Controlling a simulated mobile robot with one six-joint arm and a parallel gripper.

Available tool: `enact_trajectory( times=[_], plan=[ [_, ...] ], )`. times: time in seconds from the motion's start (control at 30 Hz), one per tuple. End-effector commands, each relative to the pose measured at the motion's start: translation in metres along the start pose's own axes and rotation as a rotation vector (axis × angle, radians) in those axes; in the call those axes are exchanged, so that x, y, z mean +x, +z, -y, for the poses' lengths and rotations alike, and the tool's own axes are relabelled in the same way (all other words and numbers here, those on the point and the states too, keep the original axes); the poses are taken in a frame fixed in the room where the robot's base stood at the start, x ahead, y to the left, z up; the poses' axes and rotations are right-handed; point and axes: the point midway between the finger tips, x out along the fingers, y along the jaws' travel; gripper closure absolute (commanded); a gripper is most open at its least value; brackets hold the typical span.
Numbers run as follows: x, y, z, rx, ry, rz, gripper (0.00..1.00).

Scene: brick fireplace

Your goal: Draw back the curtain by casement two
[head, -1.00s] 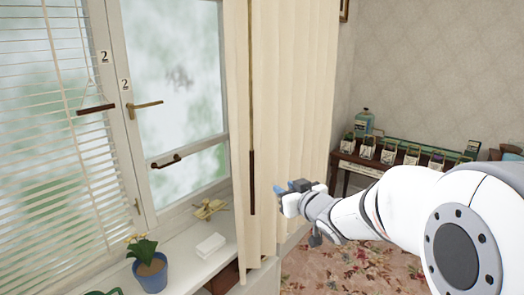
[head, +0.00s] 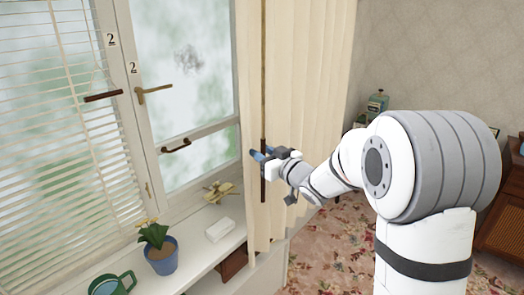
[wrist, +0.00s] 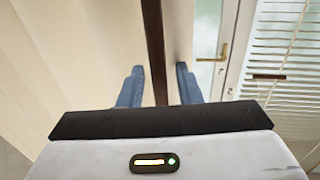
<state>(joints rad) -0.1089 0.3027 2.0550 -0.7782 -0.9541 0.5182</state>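The cream pleated curtain (head: 310,75) hangs at the right part of the casement marked 2 (head: 190,75). A thin draw rod (head: 263,188) with a dark wooden lower part hangs upright along its left side. My gripper (head: 262,153) is at the rod's dark part, with blue fingers pointing left. In the wrist view the rod (wrist: 154,45) runs between the two fingers of my gripper (wrist: 159,70), with a gap on each side. The fingers are open. The curtain (wrist: 80,50) fills the left of that view.
A white blind (head: 60,130) covers the left casement. The casement's brass handle (head: 150,93) is left of the curtain.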

Motion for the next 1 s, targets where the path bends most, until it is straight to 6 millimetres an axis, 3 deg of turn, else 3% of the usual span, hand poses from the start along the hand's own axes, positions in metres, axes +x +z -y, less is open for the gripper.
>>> enact_trajectory(
  times=[0.23, 0.63, 1.0],
  plan=[
    [0.0011, 0.0004, -0.0009, 0.000, 0.002, 0.000, 0.69],
    [0.0005, 0.0004, -0.0015, 0.000, 0.003, 0.001, 1.00],
    [0.0038, 0.0005, 0.0013, 0.001, 0.006, 0.001, 1.00]
  ],
)
